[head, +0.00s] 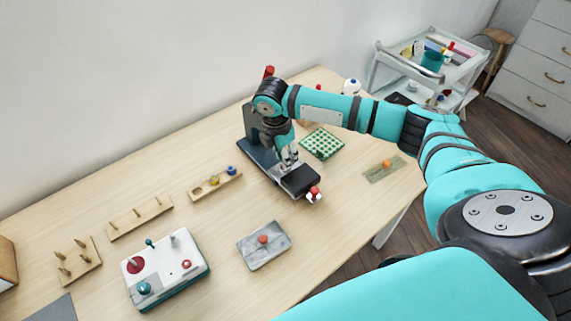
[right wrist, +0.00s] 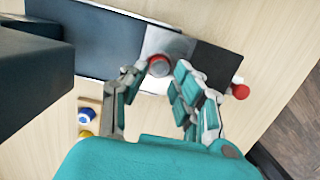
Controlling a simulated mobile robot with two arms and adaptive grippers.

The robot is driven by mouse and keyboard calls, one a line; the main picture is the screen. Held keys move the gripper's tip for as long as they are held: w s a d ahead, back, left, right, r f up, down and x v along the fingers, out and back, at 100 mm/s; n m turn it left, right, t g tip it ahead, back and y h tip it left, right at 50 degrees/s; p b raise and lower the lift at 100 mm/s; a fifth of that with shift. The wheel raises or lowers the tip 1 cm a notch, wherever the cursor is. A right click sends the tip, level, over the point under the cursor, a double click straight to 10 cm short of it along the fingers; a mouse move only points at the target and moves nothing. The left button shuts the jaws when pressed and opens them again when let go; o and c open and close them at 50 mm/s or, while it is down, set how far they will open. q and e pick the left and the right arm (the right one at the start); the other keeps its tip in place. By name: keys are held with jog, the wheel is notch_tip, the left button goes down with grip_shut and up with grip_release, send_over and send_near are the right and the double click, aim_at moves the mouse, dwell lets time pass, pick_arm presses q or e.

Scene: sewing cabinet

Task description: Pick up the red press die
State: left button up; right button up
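A round red die (right wrist: 159,66) sits on a grey round seat on the press base (right wrist: 95,45) in the right wrist view. My right gripper (right wrist: 161,69) is over it, with one finger on each side. The fingers are apart, and small gaps seem to remain beside the die. In the head view my right gripper (head: 288,161) points down over the dark press (head: 252,150), and the die is hidden behind the fingers. My left gripper is not in view.
A red knob (right wrist: 240,91) is at the press's front end. A wooden rack (head: 205,192) with blue and yellow dies lies left of the press. A green dotted tray (head: 322,144) is at its right. A grey pad (head: 263,254) and a white control box (head: 165,285) are nearer.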

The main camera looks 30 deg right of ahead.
jog(key=f, duration=0.3)
jog(key=shift+d, duration=0.2)
jog(key=shift+s, duration=0.1)
jog(key=shift+c, duration=0.5)
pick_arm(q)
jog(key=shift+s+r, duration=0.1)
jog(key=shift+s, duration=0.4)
pick_arm(e)
jog(key=shift+s+f, duration=0.1)
grip_shut()
